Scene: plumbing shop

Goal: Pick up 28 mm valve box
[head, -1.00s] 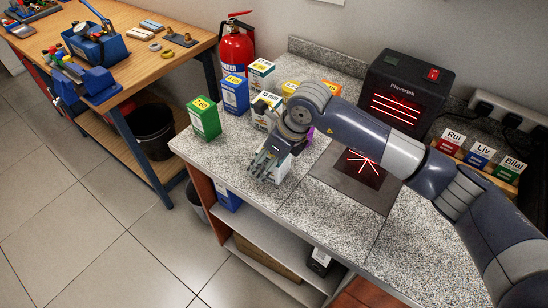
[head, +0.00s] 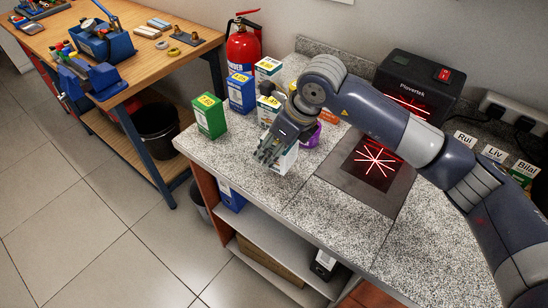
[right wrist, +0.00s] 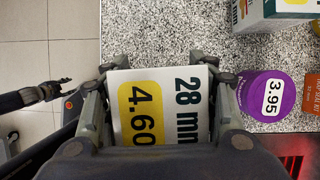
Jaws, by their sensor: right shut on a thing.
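The 28 mm valve box is a white box (right wrist: 176,128) with a yellow 4.60 price label in the right wrist view. It sits between the fingers of my right gripper (right wrist: 160,85), which is shut on it. In the head view my right gripper (head: 270,152) covers much of the box (head: 287,161), near the counter's front edge. I cannot tell whether the box touches the counter. A dark gripper, seemingly my left one (right wrist: 48,92), shows at the left of the right wrist view, small and away from the box; its finger opening is unclear.
On the counter (head: 245,150) stand a green box (head: 210,117), a blue box (head: 241,93), a white-and-green box (head: 268,68) and a purple round item (right wrist: 255,97). A black scanner unit (head: 415,82) stands behind a dark plate (head: 352,185). The counter's front left is clear.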

